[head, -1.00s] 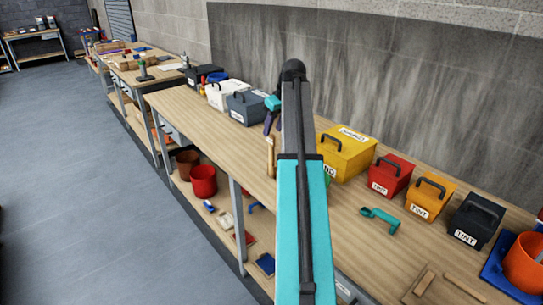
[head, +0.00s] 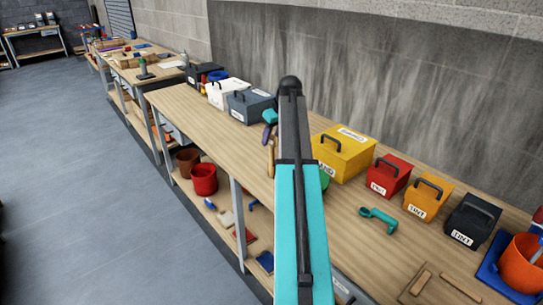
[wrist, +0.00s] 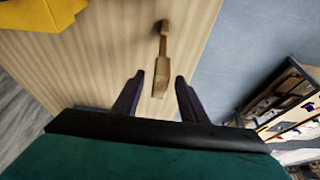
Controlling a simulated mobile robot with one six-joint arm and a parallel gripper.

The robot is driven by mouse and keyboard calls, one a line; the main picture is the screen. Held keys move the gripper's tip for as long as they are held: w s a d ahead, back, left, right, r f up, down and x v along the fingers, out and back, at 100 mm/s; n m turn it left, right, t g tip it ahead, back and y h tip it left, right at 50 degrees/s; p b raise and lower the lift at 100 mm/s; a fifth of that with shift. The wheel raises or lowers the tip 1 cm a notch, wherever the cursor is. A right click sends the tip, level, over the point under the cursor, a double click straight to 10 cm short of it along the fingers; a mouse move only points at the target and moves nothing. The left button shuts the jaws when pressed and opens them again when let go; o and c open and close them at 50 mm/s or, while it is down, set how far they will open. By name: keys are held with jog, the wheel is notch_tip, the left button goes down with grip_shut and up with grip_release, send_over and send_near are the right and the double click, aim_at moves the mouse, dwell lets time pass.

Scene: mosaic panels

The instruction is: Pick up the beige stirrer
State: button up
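The beige stirrer (wrist: 163,52) lies on the wooden workbench (wrist: 110,50), a wooden piece with a thin neck and a wider near end. In the head view a narrow part of the stirrer (head: 271,158) shows just left of my arm, which hides some of its surroundings. My gripper (wrist: 159,77) is open, its two dark purple fingers apart. In the wrist view the stirrer's wider near end appears between the fingers, with gaps on both sides. I cannot tell how high the fingers are above it. My gripper also shows in the head view (head: 267,133).
A yellow box (head: 345,155) stands right of my arm, with red (head: 388,178), orange (head: 428,198) and dark (head: 473,222) boxes beyond. A teal scoop (head: 378,218) lies in front of them. Grey (head: 250,106) and white (head: 228,93) boxes stand to the left. The bench's front strip is clear there.

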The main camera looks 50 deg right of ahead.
jog(key=shift+c, duration=0.3)
grip_shut()
jog(key=shift+r, duration=0.1)
jog(key=shift+r+b, duration=1.5)
jog(key=shift+r, duration=3.45)
